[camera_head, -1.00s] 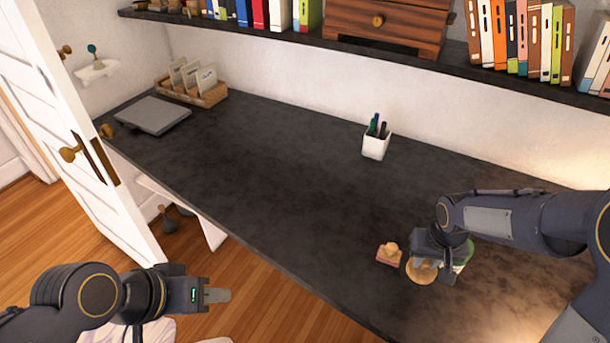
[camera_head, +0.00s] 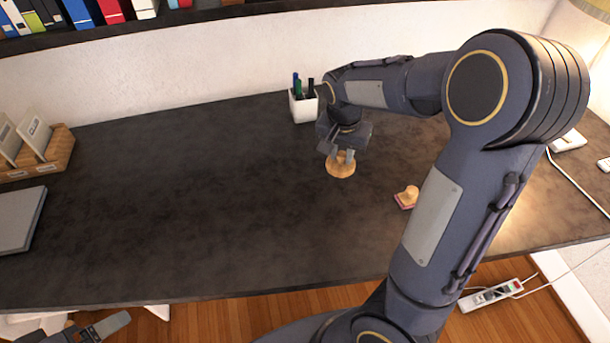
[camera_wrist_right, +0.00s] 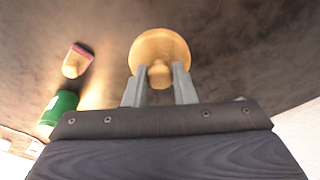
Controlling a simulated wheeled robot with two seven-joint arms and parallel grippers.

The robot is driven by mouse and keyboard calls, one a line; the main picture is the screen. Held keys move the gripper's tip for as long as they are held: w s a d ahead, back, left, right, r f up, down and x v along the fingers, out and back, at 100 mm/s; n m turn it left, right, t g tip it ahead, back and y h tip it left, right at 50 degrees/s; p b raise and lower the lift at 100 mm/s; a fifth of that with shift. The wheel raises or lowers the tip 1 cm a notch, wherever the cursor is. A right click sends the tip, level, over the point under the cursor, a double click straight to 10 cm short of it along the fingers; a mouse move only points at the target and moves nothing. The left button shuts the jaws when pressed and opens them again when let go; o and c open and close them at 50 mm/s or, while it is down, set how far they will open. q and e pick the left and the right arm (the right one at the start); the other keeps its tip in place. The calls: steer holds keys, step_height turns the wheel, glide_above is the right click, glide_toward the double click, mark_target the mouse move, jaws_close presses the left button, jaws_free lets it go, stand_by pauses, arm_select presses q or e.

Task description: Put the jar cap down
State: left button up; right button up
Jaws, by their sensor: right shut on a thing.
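The jar cap (camera_head: 341,166) is a round, light wooden disc with a knob. My right gripper (camera_head: 341,156) is shut on its knob over the dark desk, left of the stamp. In the right wrist view, the cap (camera_wrist_right: 159,48) lies between and beyond the fingertips of the right gripper (camera_wrist_right: 159,76). I cannot tell whether the cap touches the desk. A green jar (camera_wrist_right: 58,108) stands at the left in the wrist view; my right arm hides it in the head view. My left gripper (camera_head: 112,324) is at the bottom left, beyond the desk's front edge, partly cut off.
A wooden stamp with a pink base (camera_head: 407,197) sits right of the cap. A white pen cup (camera_head: 303,107) stands behind it, near the wall. A grey laptop-like slab (camera_head: 20,220) and a wooden file holder (camera_head: 38,157) are at the far left. The desk's middle (camera_head: 190,200) is bare.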

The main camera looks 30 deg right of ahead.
steer(key=shift+s+d+r+m, duration=0.15)
steer(key=shift+s+d+m, duration=0.05)
steer(key=shift+d+m, duration=0.4)
steer(key=shift+w, duration=0.25)
steer(key=w+a+f, duration=0.2)
steer(key=w+f, duration=0.1)
steer(key=w+a+f+p, duration=0.1)
steer(key=w+a+f, duration=0.1)
steer(key=w+f, duration=0.1)
steer(key=w+a+f+p, duration=0.1)
steer(key=w+a+f, duration=0.1)
steer(key=w+f, duration=0.1)
steer(key=shift+w, duration=0.9)
steer(key=shift+w+a+f, duration=0.1)
steer(key=shift+a+f, duration=0.1)
steer(key=shift+f, duration=0.15)
step_height(320, 180, down, 3)
steer(key=shift+w+f+p, duration=0.1)
steer(key=shift+p, duration=0.3)
